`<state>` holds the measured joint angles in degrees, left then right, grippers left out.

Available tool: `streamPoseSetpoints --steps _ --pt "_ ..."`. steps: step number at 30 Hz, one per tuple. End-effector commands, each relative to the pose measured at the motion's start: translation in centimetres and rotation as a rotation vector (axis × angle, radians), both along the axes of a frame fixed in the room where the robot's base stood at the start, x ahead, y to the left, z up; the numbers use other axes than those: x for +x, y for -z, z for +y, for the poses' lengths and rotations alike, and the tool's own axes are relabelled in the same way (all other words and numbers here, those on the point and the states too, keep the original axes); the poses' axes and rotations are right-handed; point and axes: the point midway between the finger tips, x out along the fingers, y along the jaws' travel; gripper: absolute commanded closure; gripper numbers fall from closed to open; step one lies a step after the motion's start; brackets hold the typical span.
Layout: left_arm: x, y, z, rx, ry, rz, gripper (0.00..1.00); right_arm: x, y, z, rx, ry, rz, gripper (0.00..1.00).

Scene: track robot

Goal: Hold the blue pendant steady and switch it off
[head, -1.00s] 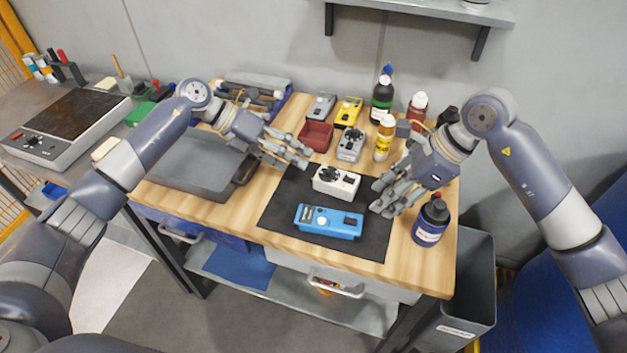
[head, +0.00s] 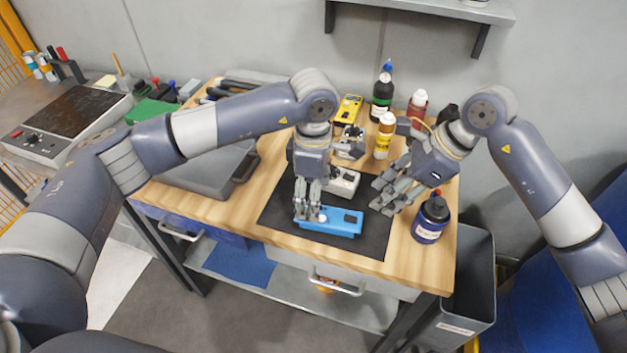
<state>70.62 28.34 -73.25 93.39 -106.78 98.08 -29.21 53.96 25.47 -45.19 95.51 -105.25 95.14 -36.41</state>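The blue pendant (head: 342,222) lies on the black mat (head: 372,242) near the front of the wooden bench. My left gripper (head: 307,213) points down at the pendant's left end and covers that part; its fingers look close together around or on the end, and I cannot tell whether they grip it. The pendant's right end shows and stays clear. My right gripper (head: 380,197) is open and empty, right of the pendant and above the mat. The pendant's switch is too small to make out.
A white device (head: 345,181) sits just behind the pendant, partly hidden by my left gripper. A dark blue bottle (head: 431,219) stands right of the mat. More bottles (head: 384,138) and a yellow device (head: 348,109) are behind. A grey case (head: 205,170) lies left.

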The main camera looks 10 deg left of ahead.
Motion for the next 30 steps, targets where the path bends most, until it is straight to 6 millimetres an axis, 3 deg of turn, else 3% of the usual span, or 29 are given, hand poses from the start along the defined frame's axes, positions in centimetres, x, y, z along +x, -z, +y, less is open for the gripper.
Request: streamPoseSetpoints --steps 3,10,23,24,26,30 --pt "-0.1 2.3 0.0 -0.001 -0.002 0.004 0.28 0.0 0.0 0.0 0.000 0.000 0.000 0.67" --pt "0.0 5.6 0.0 -0.002 -0.002 0.002 0.28 0.0 0.0 0.0 0.000 0.000 0.000 0.67" --pt "0.0 6.8 0.0 -0.003 -0.002 0.000 0.28 0.0 0.0 0.0 0.000 0.000 0.000 0.67" --pt "0.0 6.8 0.0 -0.003 -0.003 0.000 0.31 0.0 0.0 0.0 0.000 0.000 0.000 0.67" --pt "0.0 6.8 0.0 -0.003 -0.003 0.000 0.44 0.0 0.0 0.0 0.000 0.000 0.000 0.67" --pt "0.0 6.8 0.0 -0.003 -0.003 0.000 0.76 0.0 0.0 0.0 0.000 0.000 0.000 0.67"
